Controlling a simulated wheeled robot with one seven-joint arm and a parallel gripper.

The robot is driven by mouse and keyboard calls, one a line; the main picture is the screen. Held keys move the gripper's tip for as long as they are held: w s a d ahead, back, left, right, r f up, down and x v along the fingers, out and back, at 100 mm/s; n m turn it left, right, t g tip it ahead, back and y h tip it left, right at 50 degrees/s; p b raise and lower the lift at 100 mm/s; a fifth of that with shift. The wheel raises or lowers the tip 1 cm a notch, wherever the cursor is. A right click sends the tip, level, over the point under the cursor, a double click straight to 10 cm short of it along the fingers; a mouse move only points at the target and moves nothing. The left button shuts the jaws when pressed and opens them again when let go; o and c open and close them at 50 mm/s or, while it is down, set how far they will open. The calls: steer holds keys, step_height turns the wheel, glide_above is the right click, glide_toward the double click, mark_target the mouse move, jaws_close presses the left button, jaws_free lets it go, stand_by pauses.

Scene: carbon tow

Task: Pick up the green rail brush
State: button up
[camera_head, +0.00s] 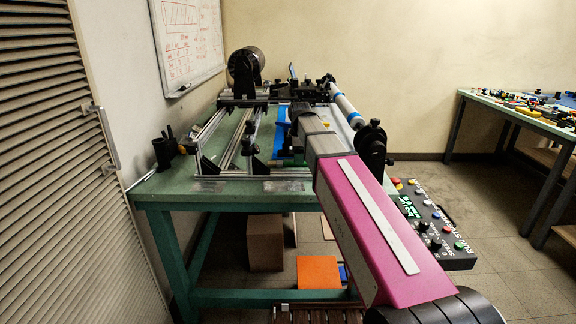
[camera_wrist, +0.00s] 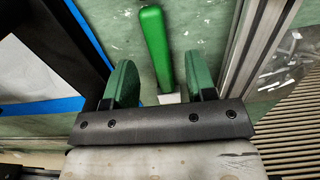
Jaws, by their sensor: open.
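The green rail brush (camera_wrist: 153,30) shows in the wrist view as a long, rounded green handle with a pale part at its near end. It lies against the worn green surface of the bench (camera_wrist: 105,25). My gripper (camera_wrist: 160,68) is open, with one green-padded finger on each side of the line of the handle. The handle's near end shows between the fingers, and I see gaps on both sides. I cannot tell how far the fingers are above the surface. In the head view my pink arm and dark wrist reach over the bench, and I cannot make out the brush.
A metal rail (camera_wrist: 247,45) runs along the right of the wrist view, close to the right finger. A blue-edged dark and white item (camera_wrist: 30,70) lies at the left. In the head view, a frame with a roller (camera_head: 347,110) and a black spool (camera_head: 245,70) stand on the bench.

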steer(key=shift+f, duration=0.85)
jaws_close()
step_height(320, 180, up, 10)
